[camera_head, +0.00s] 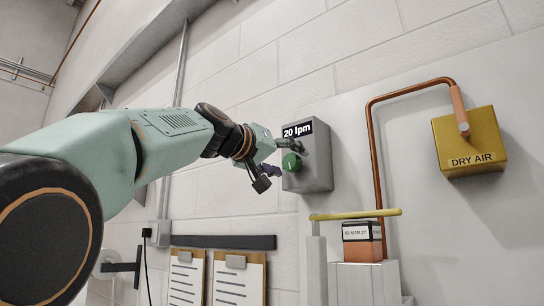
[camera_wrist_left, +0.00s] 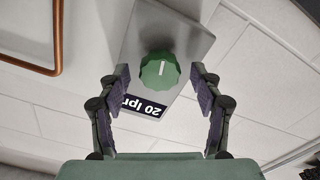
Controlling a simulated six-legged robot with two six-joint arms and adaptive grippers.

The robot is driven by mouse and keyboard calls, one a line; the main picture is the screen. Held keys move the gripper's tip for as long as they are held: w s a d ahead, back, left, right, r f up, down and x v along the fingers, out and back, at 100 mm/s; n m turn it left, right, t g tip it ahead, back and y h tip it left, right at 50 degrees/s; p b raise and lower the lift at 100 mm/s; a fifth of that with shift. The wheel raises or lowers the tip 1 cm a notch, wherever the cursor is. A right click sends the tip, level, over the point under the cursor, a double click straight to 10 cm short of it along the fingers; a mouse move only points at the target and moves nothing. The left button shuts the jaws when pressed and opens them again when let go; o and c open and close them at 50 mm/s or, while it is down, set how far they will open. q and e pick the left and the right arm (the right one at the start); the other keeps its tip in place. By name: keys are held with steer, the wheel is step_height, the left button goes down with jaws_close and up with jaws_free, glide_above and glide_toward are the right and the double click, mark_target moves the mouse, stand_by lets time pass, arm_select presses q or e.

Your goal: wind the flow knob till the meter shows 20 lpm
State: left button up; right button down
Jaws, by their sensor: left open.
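A grey meter box (camera_head: 313,175) is on the white block wall in the head view. Its display (camera_head: 298,130) reads "20 lpm". The green flow knob (camera_head: 291,162) is on the front of the box, below the display. In the left wrist view the knob (camera_wrist_left: 160,70) shows whole, with a pale pointer line, and the display (camera_wrist_left: 145,105) appears upside down. My left gripper (camera_head: 285,157) is open. In the left wrist view its two fingers (camera_wrist_left: 160,90) stand on either side of the knob, with gaps between them and it. My right gripper is not in view.
A yellow "DRY AIR" box (camera_head: 470,150) with a copper pipe (camera_head: 372,150) is to the right. Below the meter are a yellow bar (camera_head: 355,214) and a small dated box (camera_head: 362,241). Clipboards (camera_head: 238,283) hang lower on the wall.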

arm_select(q)
steer(key=v, duration=0.7)
stand_by(0.3)
steer(key=shift+w+d+f, duration=0.1)
steer(key=shift+w, duration=0.05)
stand_by(0.3)
